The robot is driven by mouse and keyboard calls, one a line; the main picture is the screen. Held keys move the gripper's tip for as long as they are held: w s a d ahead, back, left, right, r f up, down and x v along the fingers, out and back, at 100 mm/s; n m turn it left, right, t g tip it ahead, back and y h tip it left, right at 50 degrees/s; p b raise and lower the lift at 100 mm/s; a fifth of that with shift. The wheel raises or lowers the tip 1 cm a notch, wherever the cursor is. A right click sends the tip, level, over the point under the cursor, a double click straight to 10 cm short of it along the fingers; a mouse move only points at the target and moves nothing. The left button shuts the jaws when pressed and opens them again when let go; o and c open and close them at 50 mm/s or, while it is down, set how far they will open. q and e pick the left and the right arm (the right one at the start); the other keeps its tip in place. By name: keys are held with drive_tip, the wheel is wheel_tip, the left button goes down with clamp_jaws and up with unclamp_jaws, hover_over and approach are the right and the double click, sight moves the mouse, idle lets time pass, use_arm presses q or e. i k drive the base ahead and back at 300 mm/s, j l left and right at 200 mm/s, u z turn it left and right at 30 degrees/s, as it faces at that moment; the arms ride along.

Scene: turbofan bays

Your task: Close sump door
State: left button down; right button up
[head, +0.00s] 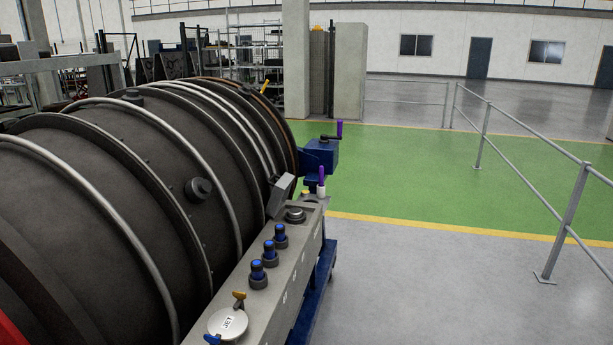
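No part in the head view can be told for sure as the sump door. A large dark ribbed turbofan casing (130,190) fills the left. Along its right side runs a long grey box (262,300) with several blue-topped fittings on top. A small grey block or flap (280,195) stands tilted between the casing and the box's far end; I cannot tell if it is a door. A round pale cap marked JET (228,324), with a yellow tab and a blue tab, is at the near end. Neither gripper shows.
A blue stand (316,300) is under the grey box, and a blue unit with a purple handle (321,155) is at the casing's far end. A metal railing (484,130) runs along the right. The grey floor (430,290) and green floor (400,180) between are clear.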

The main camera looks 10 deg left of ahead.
sight(281, 189)
drive_tip(key=i+l, duration=0.3)
drive_tip(key=l, duration=0.15)
drive_tip(key=i+l, duration=0.35)
drive_tip(key=i+l+u, duration=0.1)
drive_tip(key=i+l, duration=0.2)
drive_tip(key=l, duration=0.2)
drive_tip(key=i+l, duration=0.2)
drive_tip(key=i, duration=0.3)
